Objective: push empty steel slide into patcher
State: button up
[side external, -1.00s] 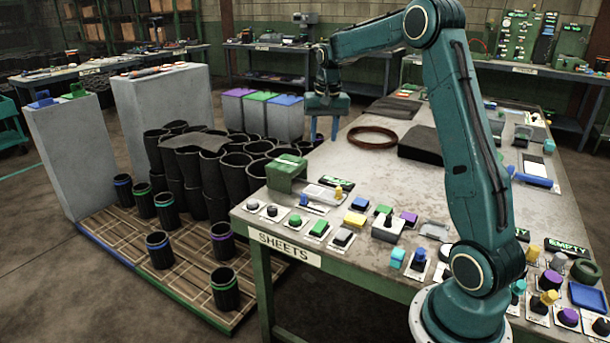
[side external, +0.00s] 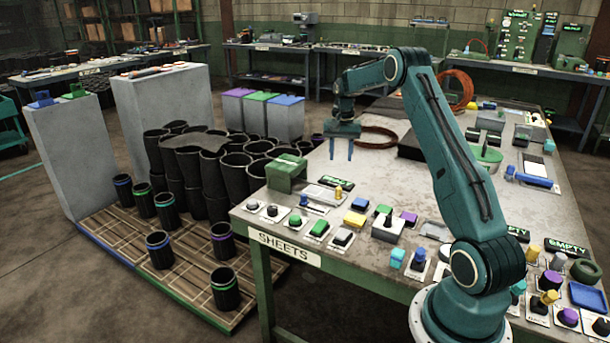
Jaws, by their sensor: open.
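My gripper (side external: 341,150) hangs over the sheet table, its two fingers apart and pointing down, with nothing between them. It is above and to the right of a small green block-shaped device (side external: 287,173) at the table's left edge, which may be the patcher; no readable name on it confirms this. A small pale metal-looking plate (side external: 316,192) lies just right of that device, and may be the steel slide. It is too small to tell whether the plate is inside the device or only beside it. The gripper touches neither.
The table (side external: 305,222) carries several knobs and buttons along its front edge. A brown ring (side external: 378,136) and a dark stack (side external: 411,147) lie beyond the gripper. Black rubber sleeves (side external: 205,170) crowd the floor pallet at left. The table's middle is mostly bare.

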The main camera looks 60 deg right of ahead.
aim_at(339, 188)
notch_tip(339, 188, down, 13)
jog(key=shift+f, duration=0.2)
dwell(0.6)
grip_shut()
